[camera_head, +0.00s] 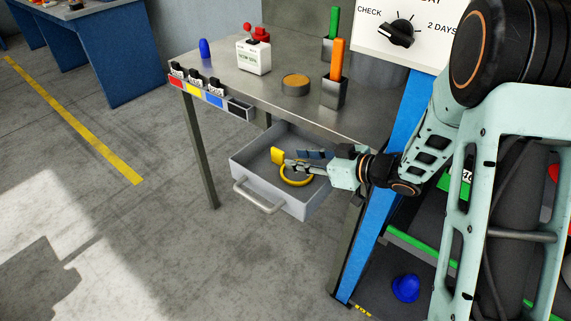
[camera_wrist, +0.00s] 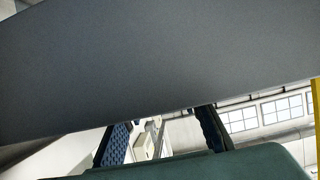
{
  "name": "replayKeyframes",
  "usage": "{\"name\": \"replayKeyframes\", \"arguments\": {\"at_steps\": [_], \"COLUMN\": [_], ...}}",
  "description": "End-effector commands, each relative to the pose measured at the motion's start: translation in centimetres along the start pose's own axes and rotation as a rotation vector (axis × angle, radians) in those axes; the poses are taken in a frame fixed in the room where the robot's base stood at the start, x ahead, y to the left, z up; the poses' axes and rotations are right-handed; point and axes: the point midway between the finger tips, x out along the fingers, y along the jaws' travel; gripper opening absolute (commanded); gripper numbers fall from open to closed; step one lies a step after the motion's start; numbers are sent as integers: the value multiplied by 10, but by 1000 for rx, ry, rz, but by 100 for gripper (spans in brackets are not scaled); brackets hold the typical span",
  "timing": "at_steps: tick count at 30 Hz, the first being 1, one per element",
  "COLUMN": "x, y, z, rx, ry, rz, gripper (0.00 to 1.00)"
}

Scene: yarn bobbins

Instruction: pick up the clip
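Several small black clips (camera_head: 195,79) sit on the colored strip along the front left edge of the metal table; I cannot tell which clip is meant. My gripper (camera_head: 303,161) reaches in from the right over the open grey drawer (camera_head: 252,176). In the wrist view my gripper (camera_wrist: 163,128) has its two fingers apart, with only background visible between them. A grey surface hides the fingertips there. A yellow piece (camera_head: 277,156) and a yellow ring (camera_head: 297,181) show beside the fingers in the drawer; I cannot tell whether they are one object or touch the gripper.
A blue post (camera_head: 386,180) stands close by my arm.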

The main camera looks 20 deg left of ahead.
Motion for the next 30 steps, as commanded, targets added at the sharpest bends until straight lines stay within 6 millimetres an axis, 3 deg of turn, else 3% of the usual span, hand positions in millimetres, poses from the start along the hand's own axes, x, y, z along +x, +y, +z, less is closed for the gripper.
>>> {"name": "replayKeyframes", "arguments": {"at_steps": [13, 22, 30], "x": [51, 57, 57], "y": [-4, -3, -3], "z": [-4, -5, -5], "rx": [-2, 0, -1], "ry": [0, 0, 0], "rz": [0, 3, 3], "gripper": [29, 29, 1]}}
